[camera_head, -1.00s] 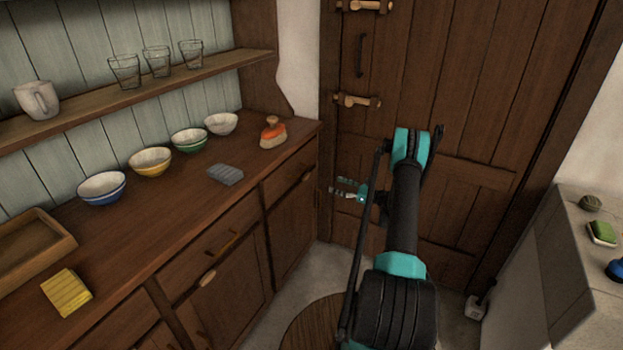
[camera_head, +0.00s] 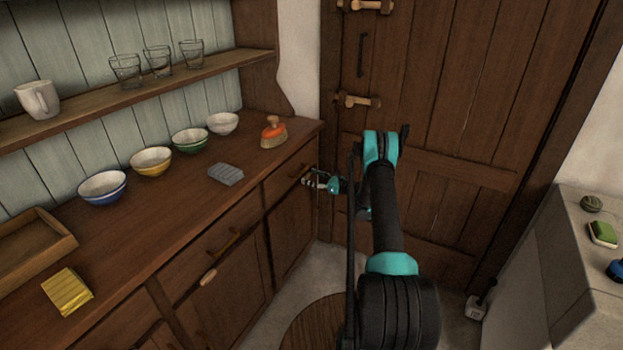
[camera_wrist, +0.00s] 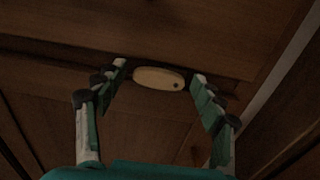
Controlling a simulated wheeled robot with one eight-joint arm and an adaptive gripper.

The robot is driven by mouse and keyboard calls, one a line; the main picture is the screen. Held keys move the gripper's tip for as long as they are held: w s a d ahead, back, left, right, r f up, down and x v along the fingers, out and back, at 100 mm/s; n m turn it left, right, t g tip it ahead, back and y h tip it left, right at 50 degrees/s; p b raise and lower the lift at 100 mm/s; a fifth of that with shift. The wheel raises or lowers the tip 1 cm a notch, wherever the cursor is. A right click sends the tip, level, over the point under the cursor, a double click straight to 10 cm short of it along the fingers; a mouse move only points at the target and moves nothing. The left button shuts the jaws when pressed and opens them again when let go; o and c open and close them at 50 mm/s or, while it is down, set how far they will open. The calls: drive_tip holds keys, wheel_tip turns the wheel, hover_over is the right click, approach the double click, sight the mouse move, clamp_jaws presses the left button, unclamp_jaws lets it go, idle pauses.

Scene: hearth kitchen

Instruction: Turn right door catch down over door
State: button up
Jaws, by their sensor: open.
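The right door catch (camera_wrist: 158,78) is a pale wooden oval with a dark screw near its right end. In the wrist view it lies almost crosswise, slightly tilted, on the cabinet front. My gripper (camera_wrist: 159,71) is open, with one finger on each side of the catch; I cannot tell whether either finger touches it. In the head view my gripper (camera_head: 308,182) is at the upper part of the right cupboard door (camera_head: 288,226), below the right drawer, and the catch cannot be made out there.
Another pale catch (camera_head: 208,276) shows on the cupboard to the left, below a drawer handle (camera_head: 222,243). A plank door (camera_head: 440,110) stands behind my arm.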

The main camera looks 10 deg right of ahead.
drive_tip(key=c, duration=1.2)
drive_tip(key=shift+o, duration=0.2)
drive_tip(key=shift+n, duration=0.3)
drive_tip(key=n, duration=0.3)
drive_tip(key=shift+f+n, duration=0.4)
drive_tip(key=shift+w+d+f+n, duration=0.15)
drive_tip(key=shift+f+n, duration=0.15)
drive_tip(key=shift+n, duration=1.95)
drive_tip(key=shift+w+d+f+n, duration=0.15)
drive_tip(key=shift+w+f+n, duration=0.1)
drive_tip(key=shift+n, duration=2.05)
drive_tip(key=shift+w+d+f+n, duration=0.15)
drive_tip(key=shift+f+n, duration=0.15)
drive_tip(key=shift+n, duration=1.95)
